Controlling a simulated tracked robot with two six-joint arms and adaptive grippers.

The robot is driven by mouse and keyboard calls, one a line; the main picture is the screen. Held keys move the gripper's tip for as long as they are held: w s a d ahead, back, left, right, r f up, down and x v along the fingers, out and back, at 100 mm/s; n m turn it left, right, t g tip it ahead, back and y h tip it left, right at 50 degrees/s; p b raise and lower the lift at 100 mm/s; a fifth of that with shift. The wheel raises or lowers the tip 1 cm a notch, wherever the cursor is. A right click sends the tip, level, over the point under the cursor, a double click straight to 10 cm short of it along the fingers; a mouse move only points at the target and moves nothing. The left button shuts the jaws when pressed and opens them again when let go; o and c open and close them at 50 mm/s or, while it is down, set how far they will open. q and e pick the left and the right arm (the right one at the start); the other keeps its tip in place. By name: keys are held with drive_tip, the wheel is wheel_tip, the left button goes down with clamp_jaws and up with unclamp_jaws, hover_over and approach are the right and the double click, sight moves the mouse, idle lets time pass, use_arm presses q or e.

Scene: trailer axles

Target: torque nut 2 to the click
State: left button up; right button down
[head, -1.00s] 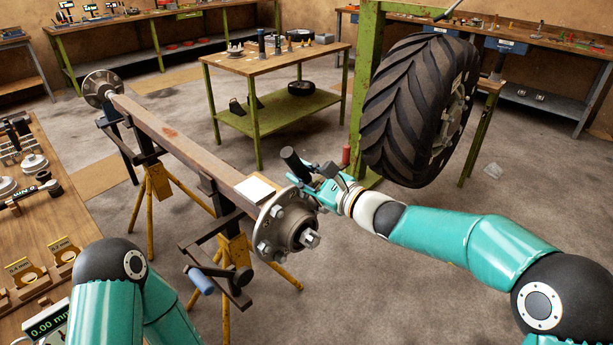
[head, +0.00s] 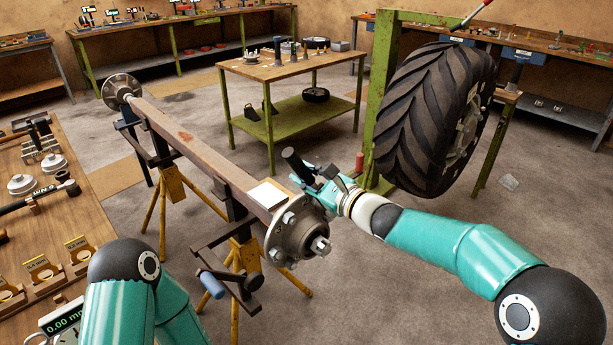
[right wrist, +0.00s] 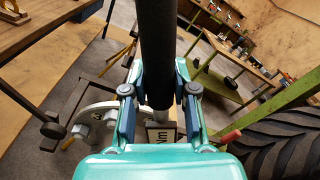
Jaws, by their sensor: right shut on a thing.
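The near wheel hub (head: 297,232) is a round metal flange on the end of the rusty axle beam (head: 190,150). I cannot tell which is nut 2. My right gripper (head: 318,182) is just above and behind the hub, shut on a black bar-like handle (head: 292,160). In the right wrist view the handle (right wrist: 156,50) runs upward between the fingers (right wrist: 160,100). Its working end is hidden. The hub (right wrist: 95,118) shows at left there. My left gripper is out of view.
A white card (head: 267,195) lies on the beam by the hub. Yellow stands (head: 240,255) carry the axle. A tool bench (head: 90,200) is at left. A green table (head: 290,68) stands behind.

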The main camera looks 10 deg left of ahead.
drive_tip(key=shift+r, duration=0.1)
drive_tip(key=shift+s+d+f+y+b, duration=0.25)
drive_tip(key=shift+d+b, duration=0.2)
drive_tip(key=shift+b, duration=0.35)
drive_tip(key=shift+s+d+r+n+y+b, duration=0.25)
drive_tip(key=shift+s+d+n+b, duration=0.1)
drive_tip(key=shift+d+b, duration=0.2)
drive_tip(key=shift+b, duration=0.35)
drive_tip(key=shift+p+x, duration=0.35)
drive_tip(key=shift+x, duration=0.9)
idle(0.5)
drive_tip(key=shift+d, duration=0.1)
